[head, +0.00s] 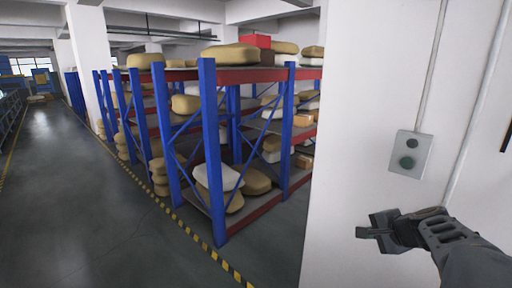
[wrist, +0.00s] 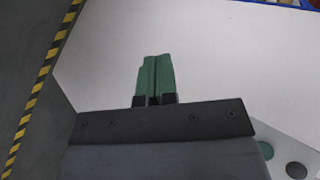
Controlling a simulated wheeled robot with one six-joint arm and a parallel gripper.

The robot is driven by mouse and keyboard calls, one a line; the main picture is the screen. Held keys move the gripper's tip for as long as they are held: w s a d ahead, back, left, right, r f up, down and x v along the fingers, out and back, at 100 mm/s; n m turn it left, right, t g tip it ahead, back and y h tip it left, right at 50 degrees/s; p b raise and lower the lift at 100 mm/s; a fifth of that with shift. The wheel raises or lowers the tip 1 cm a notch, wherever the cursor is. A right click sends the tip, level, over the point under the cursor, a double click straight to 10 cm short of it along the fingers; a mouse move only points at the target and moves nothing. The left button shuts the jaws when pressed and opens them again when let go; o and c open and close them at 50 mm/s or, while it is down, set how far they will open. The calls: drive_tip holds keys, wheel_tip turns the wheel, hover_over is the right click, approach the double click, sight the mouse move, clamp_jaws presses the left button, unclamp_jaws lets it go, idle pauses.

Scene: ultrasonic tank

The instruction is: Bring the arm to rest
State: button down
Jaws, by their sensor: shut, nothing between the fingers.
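My gripper (head: 372,233) is at the lower right of the head view, in front of a white wall, with my arm reaching in from the right edge. In the wrist view its green-tipped fingers (wrist: 154,78) lie side by side, shut and empty. A grey control box (head: 410,154) with a dark button and a green button is fixed on the wall, above my gripper. Two round buttons, one green (wrist: 266,150) and one dark (wrist: 296,170), show at the lower right of the wrist view. The gripper is apart from the box.
The white wall (head: 365,90) stands close on the right. Blue and red shelving (head: 208,140) with several tan and white sacks fills the middle. Yellow-black floor tape (head: 190,232) runs along its front. The grey floor aisle (head: 70,190) on the left is clear.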

drive_tip(key=s+a+f+n+g+h, duration=0.1)
drive_tip(key=s+a+f+n+g, duration=0.1)
drive_tip(key=s+a+n, duration=0.5)
drive_tip(key=s+a+f+n+g+h, duration=0.2)
drive_tip(key=s+a+f+n, duration=0.1)
drive_tip(key=s+a+n, duration=0.4)
drive_tip(key=shift+s+a+n+g, duration=0.3)
drive_tip(key=shift+s+a+g, duration=0.1)
drive_tip(key=shift+s, duration=0.35)
